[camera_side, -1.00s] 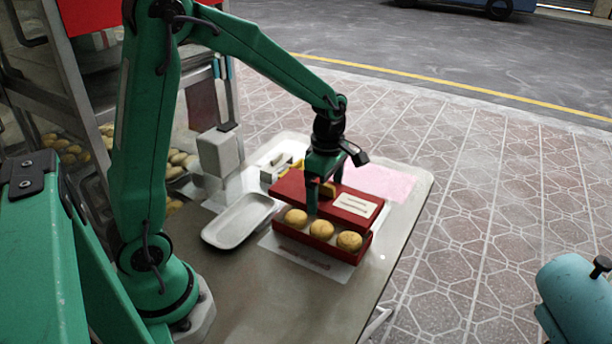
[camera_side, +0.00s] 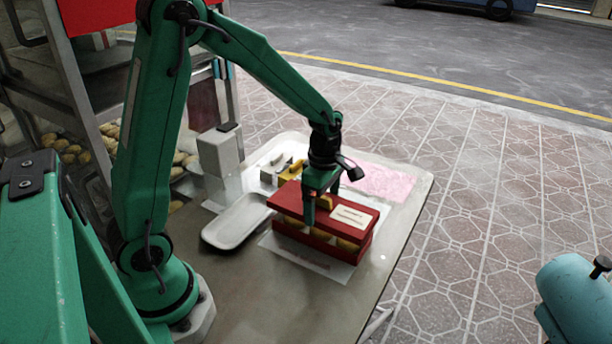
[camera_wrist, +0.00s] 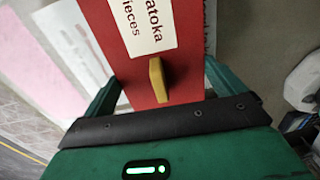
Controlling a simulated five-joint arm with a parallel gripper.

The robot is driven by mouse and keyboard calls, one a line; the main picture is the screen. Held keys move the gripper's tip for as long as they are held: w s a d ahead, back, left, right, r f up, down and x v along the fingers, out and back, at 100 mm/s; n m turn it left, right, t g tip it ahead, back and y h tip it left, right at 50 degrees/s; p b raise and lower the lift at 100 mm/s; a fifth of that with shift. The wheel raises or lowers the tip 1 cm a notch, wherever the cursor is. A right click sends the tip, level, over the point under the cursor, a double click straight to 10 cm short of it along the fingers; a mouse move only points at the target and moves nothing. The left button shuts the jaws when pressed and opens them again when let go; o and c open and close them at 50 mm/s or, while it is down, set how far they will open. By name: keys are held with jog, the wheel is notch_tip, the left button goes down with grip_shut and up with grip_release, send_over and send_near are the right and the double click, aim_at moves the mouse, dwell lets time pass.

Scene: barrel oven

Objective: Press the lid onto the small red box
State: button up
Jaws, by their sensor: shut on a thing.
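The small red box (camera_side: 318,244) stands on a white sheet on the table, with tan round buns (camera_side: 346,246) showing in the gap above its front wall. The red lid (camera_side: 300,207), with a white label, is over the box, slightly raised above the front wall. My gripper (camera_side: 318,206) is above the lid, shut on its tan knob. In the wrist view the lid (camera_wrist: 140,75) and its yellow-tan knob (camera_wrist: 158,80) lie between the green fingers. The back of the box is hidden under the lid.
An empty white tray (camera_side: 237,222) lies left of the box. A pale block-shaped container (camera_side: 219,152) stands behind it. A pink sheet (camera_side: 388,182) lies at the back right. The table's front (camera_side: 275,305) is clear.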

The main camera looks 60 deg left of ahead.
jog(key=shift+f, duration=1.75)
jog(key=shift+f, duration=0.9)
dwell(1.5)
dwell(0.3)
jog(key=o, duration=0.6)
jog(key=shift+r, duration=0.15)
jog(key=shift+r, duration=3.35)
